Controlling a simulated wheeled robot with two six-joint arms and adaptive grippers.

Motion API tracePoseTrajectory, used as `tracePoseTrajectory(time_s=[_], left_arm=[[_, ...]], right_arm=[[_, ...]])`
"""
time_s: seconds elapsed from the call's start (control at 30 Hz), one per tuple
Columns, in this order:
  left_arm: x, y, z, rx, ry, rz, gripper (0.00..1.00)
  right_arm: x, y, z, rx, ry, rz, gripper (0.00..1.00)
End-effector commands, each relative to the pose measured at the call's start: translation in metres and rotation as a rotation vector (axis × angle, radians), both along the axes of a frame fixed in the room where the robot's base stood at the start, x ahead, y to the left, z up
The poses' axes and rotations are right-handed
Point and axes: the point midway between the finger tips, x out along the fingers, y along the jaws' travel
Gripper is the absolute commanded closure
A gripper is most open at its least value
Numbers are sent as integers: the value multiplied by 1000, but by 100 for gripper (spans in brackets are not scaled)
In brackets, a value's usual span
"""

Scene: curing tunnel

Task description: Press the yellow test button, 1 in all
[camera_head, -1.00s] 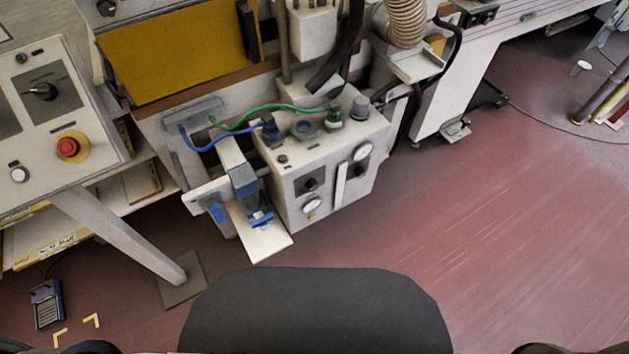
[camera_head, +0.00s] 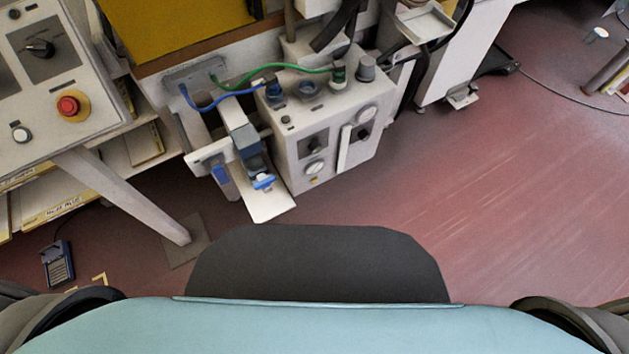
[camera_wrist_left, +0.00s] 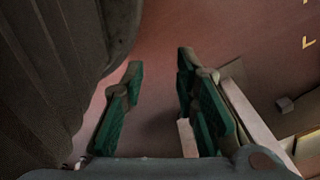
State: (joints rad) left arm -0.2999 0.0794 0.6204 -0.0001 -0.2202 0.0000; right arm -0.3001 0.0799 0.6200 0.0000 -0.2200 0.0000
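I cannot make out a separate yellow test button in either view. In the head view, a control panel (camera_head: 60,75) at the left carries a red mushroom button (camera_head: 69,105) on a yellow base, a white button (camera_head: 20,133) and a black rotary knob (camera_head: 40,48). My left gripper (camera_wrist_left: 160,62) shows in the left wrist view. Its two green-padded fingers are apart, with nothing between them, above the reddish floor. It is away from the panel and touches nothing I can see. My right gripper is in neither view.
A white machine box (camera_head: 300,150) with gauges, knobs and blue and green hoses stands in the middle. A yellow panel (camera_head: 180,32) is behind it. A sloping white leg (camera_head: 125,195) supports the control panel. Open reddish floor (camera_head: 480,210) lies to the right.

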Motion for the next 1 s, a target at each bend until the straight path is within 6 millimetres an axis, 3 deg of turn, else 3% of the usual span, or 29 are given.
tracePoseTrajectory(time_s=[0.03,0.13,1.0], left_arm=[[0,0,0,0,0,0,85],[0,0,0,0,0,0,100],[0,0,0,0,0,0,100]], right_arm=[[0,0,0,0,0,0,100],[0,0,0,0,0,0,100],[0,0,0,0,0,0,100]])
